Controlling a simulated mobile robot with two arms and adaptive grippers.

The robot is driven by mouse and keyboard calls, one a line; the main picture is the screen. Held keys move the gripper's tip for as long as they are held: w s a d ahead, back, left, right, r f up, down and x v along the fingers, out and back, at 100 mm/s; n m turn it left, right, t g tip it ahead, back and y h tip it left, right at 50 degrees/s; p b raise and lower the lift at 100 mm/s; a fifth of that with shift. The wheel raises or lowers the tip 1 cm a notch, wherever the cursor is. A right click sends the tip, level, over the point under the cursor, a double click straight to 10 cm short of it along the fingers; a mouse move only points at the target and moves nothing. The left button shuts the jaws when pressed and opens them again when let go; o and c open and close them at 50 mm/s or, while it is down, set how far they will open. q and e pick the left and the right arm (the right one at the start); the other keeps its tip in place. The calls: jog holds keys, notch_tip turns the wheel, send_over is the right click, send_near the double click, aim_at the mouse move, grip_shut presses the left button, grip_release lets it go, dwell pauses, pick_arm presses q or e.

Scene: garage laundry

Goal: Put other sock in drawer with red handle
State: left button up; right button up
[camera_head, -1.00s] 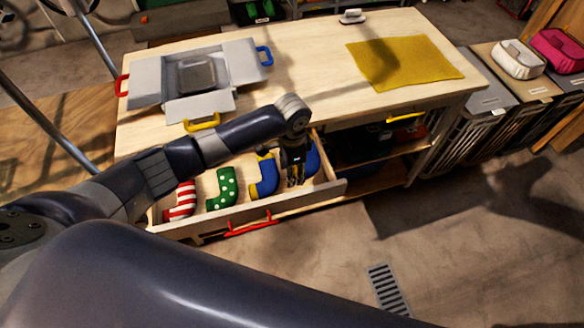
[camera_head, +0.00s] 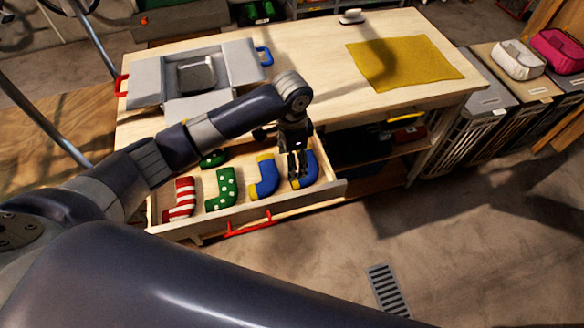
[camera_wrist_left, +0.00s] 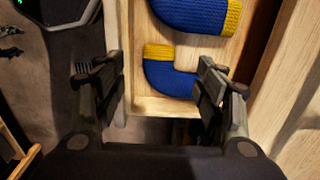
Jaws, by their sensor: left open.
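The drawer (camera_head: 215,232) with the red handle (camera_head: 249,229) is pulled out below the worktop. A blue sock with a yellow cuff (camera_head: 264,180) lies inside it. Another blue sock (camera_head: 311,168) lies at the drawer's right end, partly behind my left gripper (camera_head: 298,172). In the left wrist view, one blue sock (camera_wrist_left: 168,80) shows between the open fingers of my left gripper (camera_wrist_left: 155,85), and the other (camera_wrist_left: 195,16) lies beyond. The gripper looks empty and is above the drawer; exact height is unclear. My right gripper is not in view.
A red-white striped sock (camera_head: 181,199), a green dotted sock (camera_head: 224,188) and a green item (camera_head: 212,158) share the drawer. A grey box (camera_head: 150,91) with coloured handles and a yellow cloth (camera_head: 402,62) lie on the worktop (camera_head: 310,75). Open shelves are right of the drawer.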

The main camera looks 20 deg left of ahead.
pick_arm(q)
notch_tip(320, 180, up, 7)
jog(key=shift+b, duration=0.3)
dwell(1.0)
